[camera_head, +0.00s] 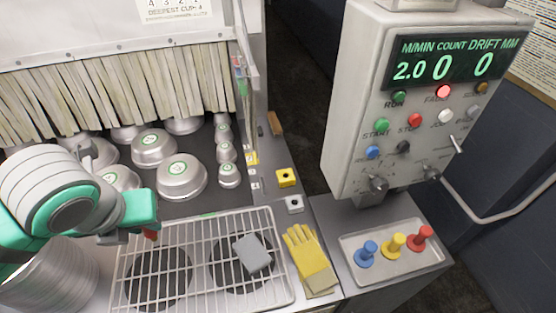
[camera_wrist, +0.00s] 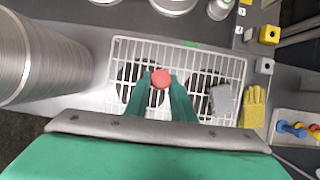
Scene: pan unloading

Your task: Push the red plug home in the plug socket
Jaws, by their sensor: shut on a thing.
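My gripper (camera_wrist: 160,84) is shut on a red piece with a round top, which I take as the red plug (camera_wrist: 160,78). It is held above the white wire rack; in the head view only a small bit of the red plug (camera_head: 150,234) shows below my gripper. A yellow block with a dark hole (camera_head: 285,178) and a grey block with a dark hole (camera_head: 294,204) stand right of the rack. I cannot tell which is the plug socket. Both are apart from the plug.
The wire rack (camera_head: 208,218) carries a grey block (camera_head: 252,254). Yellow gloves (camera_head: 309,262) lie right of it. A tray (camera_head: 396,268) holds blue, yellow and red pegs. A control box (camera_head: 420,100) overhangs the right side. Metal pans (camera_head: 181,177) stand behind; a stack of discs is at left.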

